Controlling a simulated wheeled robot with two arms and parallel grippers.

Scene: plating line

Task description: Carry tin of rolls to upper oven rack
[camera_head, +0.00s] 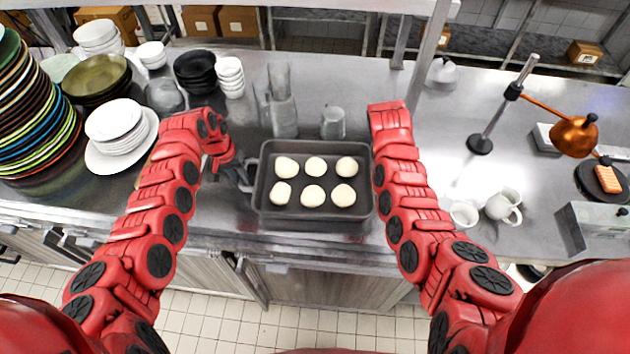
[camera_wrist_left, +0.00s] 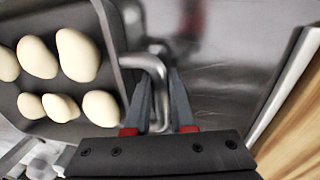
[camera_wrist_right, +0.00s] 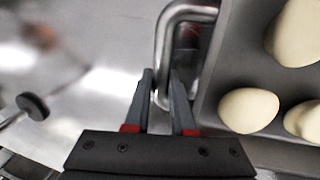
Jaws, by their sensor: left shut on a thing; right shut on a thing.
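A dark grey rectangular tin (camera_head: 312,212) holds several pale round rolls (camera_head: 314,195) in two rows. It is level near the counter's front edge in the head view; I cannot tell whether it touches the counter. My left gripper (camera_head: 243,180) is shut on the tin's left handle; the left wrist view shows the metal handle (camera_wrist_left: 155,72) between its fingers. My right gripper (camera_wrist_right: 161,85) is shut on the right handle (camera_wrist_right: 165,38) in the right wrist view. In the head view my right arm hides that handle. No oven rack can be made out.
Stacked plates (camera_head: 122,125) and bowls (camera_head: 194,70) stand left of the tin. A post (camera_head: 428,55) rises behind.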

